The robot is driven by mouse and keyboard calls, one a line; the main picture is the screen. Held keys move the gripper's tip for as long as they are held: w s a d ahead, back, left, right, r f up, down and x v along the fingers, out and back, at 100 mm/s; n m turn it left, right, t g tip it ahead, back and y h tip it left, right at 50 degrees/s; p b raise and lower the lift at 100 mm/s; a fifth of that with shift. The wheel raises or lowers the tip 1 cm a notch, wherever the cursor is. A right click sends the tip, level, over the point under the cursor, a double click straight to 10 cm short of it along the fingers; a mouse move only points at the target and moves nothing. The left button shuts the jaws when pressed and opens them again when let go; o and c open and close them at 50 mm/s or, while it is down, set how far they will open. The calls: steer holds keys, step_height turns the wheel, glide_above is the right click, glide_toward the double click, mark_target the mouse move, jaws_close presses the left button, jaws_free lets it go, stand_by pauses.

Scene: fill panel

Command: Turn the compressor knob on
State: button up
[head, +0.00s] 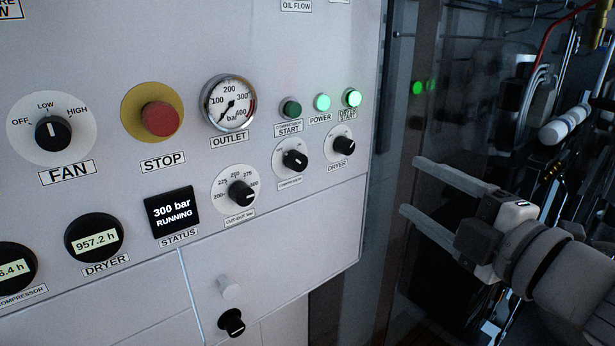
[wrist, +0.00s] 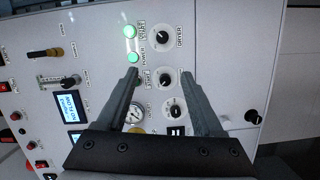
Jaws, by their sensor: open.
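The compressor knob (head: 295,160) is a black knob with a white pointer line on a round white dial, between the cut-out bar knob (head: 241,193) and the dryer knob (head: 344,145). My gripper (head: 411,186) is open and empty, to the right of the panel and apart from it, with its fingers pointing left. In the wrist view the compressor knob (wrist: 166,79) shows between the two fingertips of my gripper (wrist: 159,71), farther off. The dryer knob (wrist: 162,38) lies just above it in that view. My fingers hide part of the panel there.
A red stop button (head: 160,119), fan knob (head: 53,133) and outlet gauge (head: 229,103) sit left on the panel. The status display (head: 171,211) reads 300 bar running. The power light (head: 322,102) is lit; the compressor start button (head: 290,109) is darker. Machinery stands at right.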

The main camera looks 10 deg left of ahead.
steer(key=s+a+f+n+g+y, duration=0.1)
steer(key=s+a+n+g+y, duration=0.2)
steer(key=a+n, duration=0.1)
steer(key=b, duration=0.2)
glide_toward(301, 164)
steer(key=shift+n, duration=0.3)
steer(key=x, duration=0.9)
steer(key=shift+w+a, duration=0.15)
jaws_close()
